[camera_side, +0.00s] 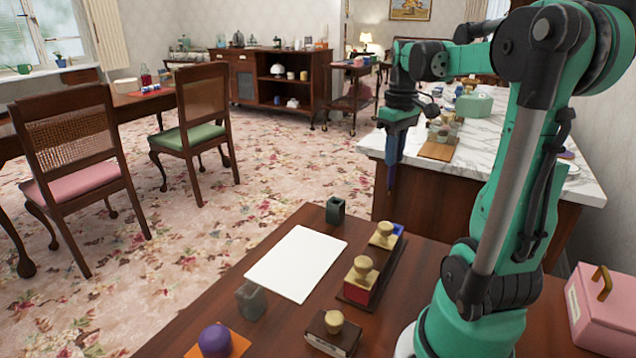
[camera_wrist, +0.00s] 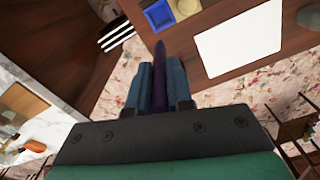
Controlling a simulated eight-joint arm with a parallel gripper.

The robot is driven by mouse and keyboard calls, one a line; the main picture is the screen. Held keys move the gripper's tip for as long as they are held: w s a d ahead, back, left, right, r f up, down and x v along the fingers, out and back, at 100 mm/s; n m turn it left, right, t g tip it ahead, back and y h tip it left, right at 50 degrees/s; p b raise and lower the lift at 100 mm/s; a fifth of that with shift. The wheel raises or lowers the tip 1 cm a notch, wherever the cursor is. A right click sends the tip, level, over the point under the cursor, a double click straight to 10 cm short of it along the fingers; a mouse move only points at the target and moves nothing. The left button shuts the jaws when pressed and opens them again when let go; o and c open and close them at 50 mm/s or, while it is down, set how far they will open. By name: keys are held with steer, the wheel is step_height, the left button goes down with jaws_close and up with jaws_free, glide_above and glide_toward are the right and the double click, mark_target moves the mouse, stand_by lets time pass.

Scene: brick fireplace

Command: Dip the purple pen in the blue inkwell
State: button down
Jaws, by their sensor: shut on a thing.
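My gripper (camera_side: 394,150) hangs above the floor gap between the wooden desk and the marble counter. It is shut on a purple pen (camera_side: 391,178), which points down, its tip free in the air. In the wrist view the pen (camera_wrist: 159,70) stands between my two blue fingers. A small blue square thing (camera_side: 399,229), perhaps the blue inkwell, sits at the far end of a dark stand on the desk, partly hidden by a tan knobbed piece (camera_side: 383,237). It also shows in the wrist view (camera_wrist: 159,15). The pen is apart from it.
The desk holds white paper (camera_side: 297,262), a red block with a tan knobbed top (camera_side: 361,277), a dark green cup (camera_side: 335,211), a grey block (camera_side: 250,301), a purple dome (camera_side: 215,341) and a pink box (camera_side: 602,308). The marble counter (camera_side: 480,150) stands close behind my gripper.

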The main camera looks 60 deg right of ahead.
step_height(320, 180, down, 8)
steer(key=s, duration=0.1)
steer(key=shift+s+a+r, duration=0.25)
steer(key=shift+s+a, duration=0.05)
steer(key=shift+a, duration=0.15)
steer(key=shift+f, duration=0.55)
stand_by(1.8)
step_height(320, 180, up, 7)
stand_by(0.8)
steer(key=w+a+r+n, duration=0.1)
steer(key=w+a, duration=0.7)
steer(key=a, duration=0.4)
steer(key=w+a+n, duration=0.2)
steer(key=w+a, duration=0.7)
steer(key=a, duration=0.2)
steer(key=shift+w+a+r+n, duration=0.2)
steer(key=shift+a+r+n, duration=0.1)
steer(key=shift+a+r, duration=0.05)
